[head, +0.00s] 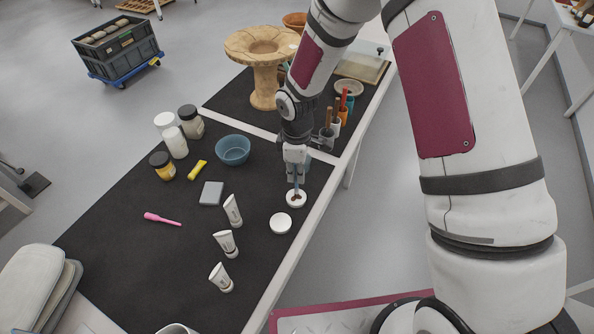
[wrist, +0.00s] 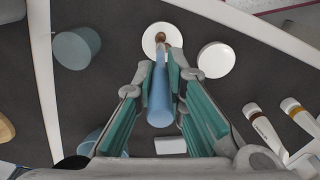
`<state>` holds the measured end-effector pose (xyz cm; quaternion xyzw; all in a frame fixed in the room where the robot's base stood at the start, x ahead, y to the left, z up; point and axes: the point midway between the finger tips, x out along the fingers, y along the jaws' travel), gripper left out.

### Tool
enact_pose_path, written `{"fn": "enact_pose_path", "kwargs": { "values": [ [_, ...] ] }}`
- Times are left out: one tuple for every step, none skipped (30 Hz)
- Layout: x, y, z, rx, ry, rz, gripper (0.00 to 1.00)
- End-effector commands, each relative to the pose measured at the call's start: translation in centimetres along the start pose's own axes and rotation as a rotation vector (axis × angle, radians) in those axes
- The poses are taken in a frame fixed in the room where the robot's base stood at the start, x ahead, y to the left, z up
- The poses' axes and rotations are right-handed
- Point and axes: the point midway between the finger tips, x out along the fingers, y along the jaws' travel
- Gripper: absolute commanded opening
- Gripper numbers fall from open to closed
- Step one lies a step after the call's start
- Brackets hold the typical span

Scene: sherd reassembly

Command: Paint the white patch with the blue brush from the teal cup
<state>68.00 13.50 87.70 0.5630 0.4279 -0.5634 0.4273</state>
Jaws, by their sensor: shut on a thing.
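My gripper (head: 296,164) points down over the near mat and is shut on the blue brush (wrist: 158,100). The brush hangs roughly upright, with its brown tip at a small round white piece (head: 296,198), also in the wrist view (wrist: 152,40). Whether the tip touches it is unclear. A second plain white disc (head: 281,223) lies beside it, also in the wrist view (wrist: 216,59). The teal cup (wrist: 77,47) stands apart at the wrist view's upper left; my gripper mostly hides it in the head view. I cannot tell which surface is the white patch.
Several jars stand behind. White tubes (head: 225,243) stand nearer. A clay stand (head: 263,65) and brush cups (head: 341,116) stand at the back.

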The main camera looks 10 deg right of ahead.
Motion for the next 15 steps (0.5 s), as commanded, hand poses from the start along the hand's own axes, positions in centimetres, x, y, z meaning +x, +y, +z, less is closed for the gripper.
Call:
{"fn": "enact_pose_path", "kwargs": {
  "values": [
    [-0.04, -0.35, -0.08, -0.002, 0.000, -0.001, 0.00],
    [-0.04, -0.47, -0.13, -0.002, 0.000, -0.001, 0.00],
    [-0.05, -0.63, -0.18, -0.001, 0.000, -0.001, 0.00],
    [-0.05, -0.73, -0.22, -0.001, 0.000, -0.001, 0.00],
    [-0.05, -0.81, -0.25, 0.000, 0.000, -0.001, 0.00],
    [-0.04, -0.88, -0.28, 0.000, 0.000, 0.000, 0.00],
    [-0.03, -0.90, -0.29, 0.001, 0.000, 0.000, 0.00],
    [-0.02, -0.91, -0.30, 0.001, 0.000, 0.000, 0.00],
    [-0.01, -0.89, -0.30, 0.001, 0.000, 0.000, 0.00],
    [0.00, -0.89, -0.29, 0.001, 0.000, 0.000, 0.00],
    [0.00, -0.89, -0.29, 0.001, 0.000, 0.000, 0.00],
    [0.01, -0.88, -0.29, 0.001, 0.000, 0.000, 0.00],
    [0.01, -0.89, -0.29, 0.001, 0.000, -0.001, 0.00],
    [0.00, -0.89, -0.29, 0.001, 0.000, 0.000, 0.00],
    [-0.04, -0.88, -0.29, 0.001, 0.000, 0.000, 0.00]
  ]
}}
